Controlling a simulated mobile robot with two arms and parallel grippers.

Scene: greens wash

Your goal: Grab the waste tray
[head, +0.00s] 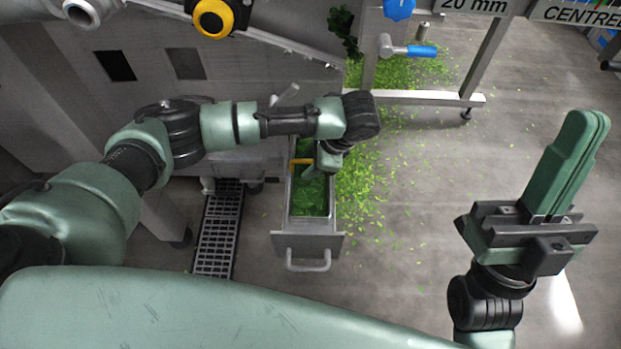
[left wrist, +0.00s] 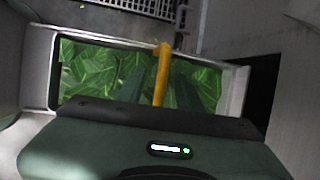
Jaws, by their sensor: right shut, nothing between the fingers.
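The waste tray (head: 308,243) is a narrow metal drawer full of green leaves, low in the middle of the head view, with a metal pull on its front. A yellow bar (head: 301,161) crosses it; in the left wrist view the yellow bar (left wrist: 161,75) stands over the leaves. My left gripper (head: 328,160) points down over the tray, partly hidden by its own wrist. In the left wrist view its dark fingers lie apart, on either side of the bar; contact cannot be told. My right gripper (head: 588,130) is shut and empty, raised at the right, away from the tray.
A floor drain grate (head: 219,232) lies left of the tray. Leaf scraps (head: 365,195) are scattered on the floor to its right. A steel frame with a blue-handled valve (head: 415,50) stands behind. The floor at centre right is mostly clear.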

